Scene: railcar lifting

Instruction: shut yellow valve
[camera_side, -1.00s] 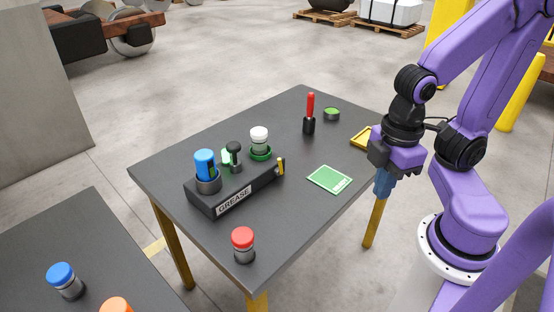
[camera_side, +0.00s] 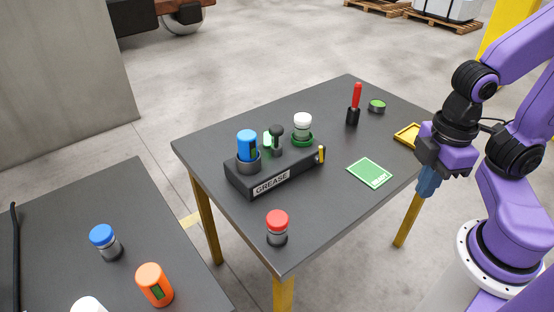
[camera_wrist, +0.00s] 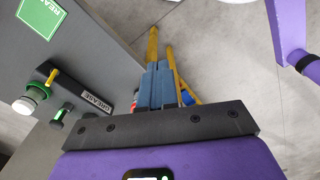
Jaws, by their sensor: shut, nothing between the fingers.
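The yellow valve (camera_side: 321,154) is a small yellow handle on the right end of a black block labelled GREASE (camera_side: 232,177). In the side view the handle stands roughly upright. In the wrist view the yellow valve (camera_wrist: 52,77) sticks out from the block's end, left of my fingers. My gripper (camera_side: 428,188) has blue fingers and hangs beside the table's right edge, well apart from the valve. In the wrist view my gripper's fingers (camera_wrist: 157,85) are together with nothing between them.
Tabletop between block and card is clear.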

